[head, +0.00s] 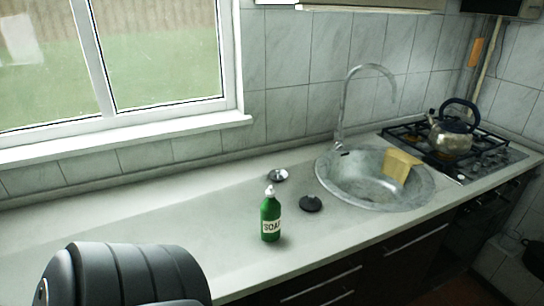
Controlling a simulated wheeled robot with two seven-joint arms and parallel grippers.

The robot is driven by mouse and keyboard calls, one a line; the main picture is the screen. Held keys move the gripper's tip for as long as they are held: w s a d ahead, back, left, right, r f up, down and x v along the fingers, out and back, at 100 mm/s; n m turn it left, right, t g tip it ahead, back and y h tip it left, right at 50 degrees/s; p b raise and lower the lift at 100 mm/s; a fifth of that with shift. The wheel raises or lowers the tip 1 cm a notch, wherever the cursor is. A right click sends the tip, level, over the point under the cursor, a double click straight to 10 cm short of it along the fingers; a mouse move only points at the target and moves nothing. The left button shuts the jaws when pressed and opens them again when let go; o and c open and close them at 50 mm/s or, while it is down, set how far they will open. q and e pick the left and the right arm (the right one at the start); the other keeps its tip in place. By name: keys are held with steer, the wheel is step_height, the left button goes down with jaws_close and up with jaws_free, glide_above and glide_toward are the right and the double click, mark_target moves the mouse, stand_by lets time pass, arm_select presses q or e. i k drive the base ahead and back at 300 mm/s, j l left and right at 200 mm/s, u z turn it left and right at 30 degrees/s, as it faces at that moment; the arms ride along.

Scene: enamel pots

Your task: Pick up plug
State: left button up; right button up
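A small black round piece with a raised knob (311,203), which looks like the plug, lies on the counter between the soap bottle and the sink. A small shiny metal round piece with a dark centre (277,175) lies farther back, near the wall; I cannot tell whether it is a plug or a strainer. Neither of my grippers is in view. A dark rounded part at the bottom left looks like one of my arm links.
A green soap bottle (271,219) stands upright left of the black piece. A round metal sink (343,183) with a tall faucet (342,110) holds a yellow sponge-like block (401,164). A kettle (451,134) stands on the stove (490,157). The left counter (130,218) is clear.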

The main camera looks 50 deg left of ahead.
mark_target(311, 203)
steer(key=u, duration=1.35)
steer(key=i+l+u, duration=0.1)
steer(key=l, duration=0.35)
steer(key=i+l+u, duration=0.15)
steer(key=l, duration=0.3)
steer(key=i+l+u, duration=0.1)
steer(key=i+l, duration=0.2)
steer(key=l, duration=0.2)
steer(key=i+l+u, duration=0.1)
steer(key=l, duration=0.4)
steer(key=i+l+u, duration=0.1)
steer(key=l, duration=0.4)
steer(key=i+l+u, duration=0.15)
steer(key=l, duration=0.35)
